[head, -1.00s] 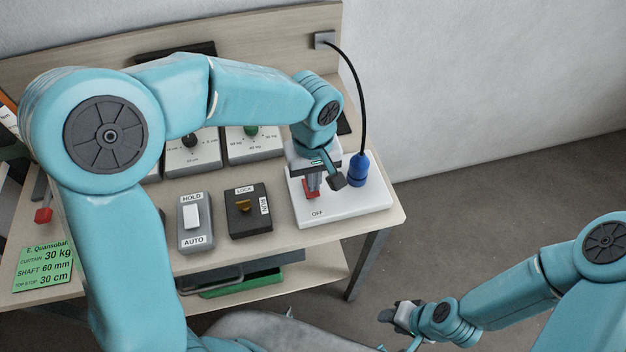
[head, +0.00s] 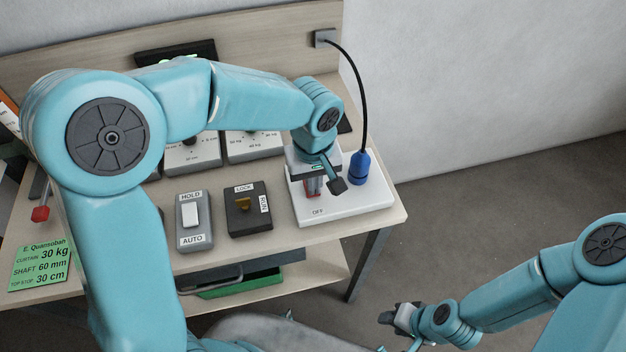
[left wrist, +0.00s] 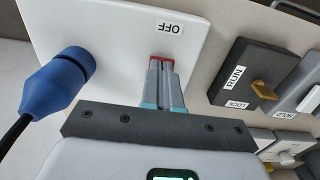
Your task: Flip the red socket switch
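The white socket box (head: 365,205) with an OFF label stands at the right end of the bench, a blue plug (head: 358,168) in it. My left gripper (head: 314,192) points down at the red switch (head: 312,183) on the box and mostly covers it. In the left wrist view, its two fingers (left wrist: 164,75) are together, with the tips at the red switch (left wrist: 162,57). The red shows just beyond and beside the tips; nothing is held between them. My right gripper (head: 396,317) is away from the bench at lower right, its finger opening unclear.
A HOLD/AUTO switch box (head: 194,222) and a LOCK/RUN key box (head: 248,210) stand left of the socket box. Dial boxes (head: 192,155) are behind. A black cable (head: 362,90) runs from the plug to the back panel. A display (head: 175,53) shows green at the back.

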